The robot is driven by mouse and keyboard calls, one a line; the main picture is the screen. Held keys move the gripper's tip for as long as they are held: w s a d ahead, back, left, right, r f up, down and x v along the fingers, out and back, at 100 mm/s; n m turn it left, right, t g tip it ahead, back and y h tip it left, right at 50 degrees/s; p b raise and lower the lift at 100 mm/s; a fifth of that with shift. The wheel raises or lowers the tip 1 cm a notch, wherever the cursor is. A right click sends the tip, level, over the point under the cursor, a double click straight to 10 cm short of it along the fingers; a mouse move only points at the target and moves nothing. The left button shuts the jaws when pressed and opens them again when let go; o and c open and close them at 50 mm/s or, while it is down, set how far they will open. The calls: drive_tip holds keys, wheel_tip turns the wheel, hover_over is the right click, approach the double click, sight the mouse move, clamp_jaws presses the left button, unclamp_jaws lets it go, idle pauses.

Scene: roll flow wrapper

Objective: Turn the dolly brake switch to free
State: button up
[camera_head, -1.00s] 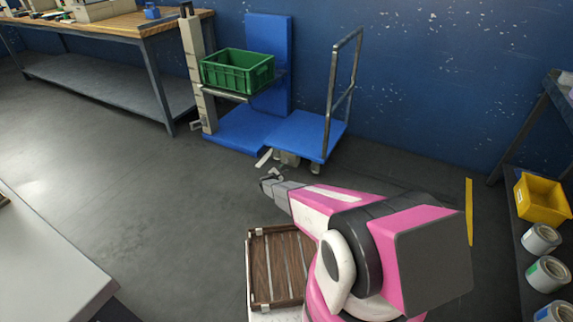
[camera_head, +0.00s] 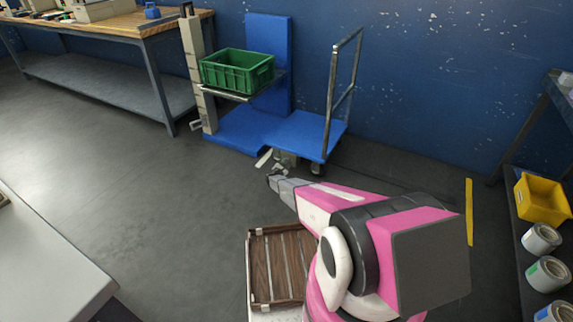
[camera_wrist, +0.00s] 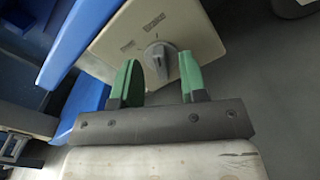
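The dolly brake switch (camera_wrist: 160,58) is a grey rotary knob on a beige box (camera_wrist: 190,27) with small dark labels, seen in the wrist view. In the head view the box (camera_head: 286,158) sits under the near edge of the blue dolly (camera_head: 305,132), which has a metal push handle. My gripper (camera_wrist: 161,82) is open, its two green fingers apart with the knob showing between and beyond their tips. I cannot tell whether the fingers touch it. In the head view my gripper (camera_head: 279,173) is small, just in front of the box.
A white bar (camera_head: 263,158) stands out near the box. A workbench (camera_head: 130,22) is at the back left, and shelving with a yellow bin (camera_head: 541,199) at right.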

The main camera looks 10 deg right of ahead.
drive_tip(key=shift+w+d, duration=0.35)
drive_tip(key=shift+w, duration=0.1)
clamp_jaws()
drive_tip(key=n, duration=0.5)
drive_tip(key=shift+w+a+n, duration=0.1)
drive_tip(key=shift+a+n, duration=0.05)
drive_tip(key=shift+n, duration=0.25)
drive_tip(key=n, duration=0.6)
drive_tip(key=shift+w+a, duration=0.1)
drive_tip(key=shift+a, duration=0.1)
